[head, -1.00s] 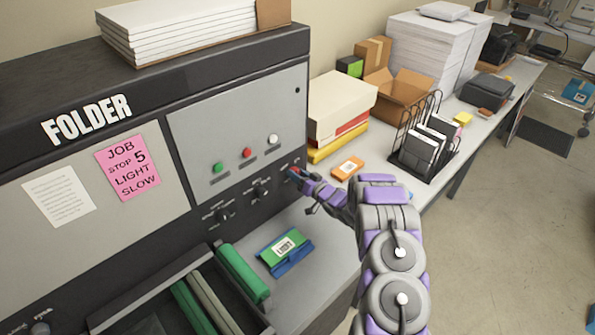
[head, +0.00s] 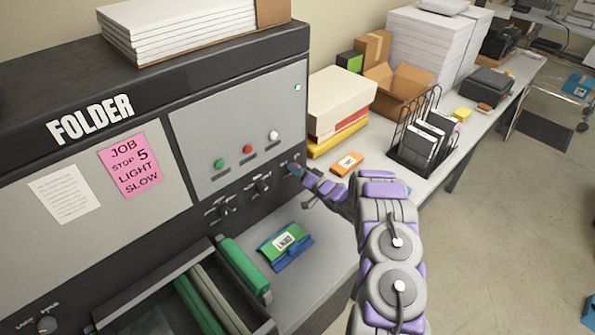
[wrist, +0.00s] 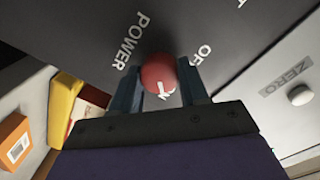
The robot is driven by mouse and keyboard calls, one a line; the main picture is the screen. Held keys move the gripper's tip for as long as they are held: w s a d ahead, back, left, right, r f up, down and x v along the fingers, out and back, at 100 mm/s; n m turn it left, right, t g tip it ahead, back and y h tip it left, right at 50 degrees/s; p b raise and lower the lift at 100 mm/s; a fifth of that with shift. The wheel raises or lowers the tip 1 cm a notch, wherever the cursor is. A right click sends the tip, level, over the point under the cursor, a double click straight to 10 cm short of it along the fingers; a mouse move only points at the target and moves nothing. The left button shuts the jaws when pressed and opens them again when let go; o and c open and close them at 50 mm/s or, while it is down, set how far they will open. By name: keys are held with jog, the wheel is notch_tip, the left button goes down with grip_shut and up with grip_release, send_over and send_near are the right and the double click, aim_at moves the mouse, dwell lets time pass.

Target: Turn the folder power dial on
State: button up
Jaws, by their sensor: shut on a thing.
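The folder (head: 90,119) is the large dark machine at the left in the head view. Its power dial (wrist: 157,72) is a round red knob on the dark lower panel, beside the word POWER. My gripper (head: 292,168) reaches the right end of the dial row, and its fingers hide the dial in the head view. In the wrist view, the two fingers stand on either side of the red knob, shut on it. A label of which an N shows is partly covered by the knob; part of OFF shows to its right. A small lamp (head: 297,87) at the panel's upper right glows pale.
Green, red and white buttons (head: 248,149) sit above two dark dials (head: 263,184). A green-and-blue packet (head: 284,246) lies on the ledge below. An orange box (head: 347,163), stacked boxes and a wire rack (head: 420,145) stand on the table at right.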

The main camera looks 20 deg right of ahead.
jog(key=shift+f, duration=0.2)
jog(key=o, duration=0.6)
jog(key=shift+d, duration=0.1)
jog(key=o, duration=0.4)
jog(key=shift+d+r, duration=0.1)
jog(key=shift+d, duration=0.05)
jog(key=shift+o, duration=0.2)
jog(key=b+v, duration=0.1)
jog(key=v, duration=1.6)
jog(key=shift+b, duration=0.3)
jog(key=shift+s+d, duration=0.1)
jog(key=shift+d, duration=0.05)
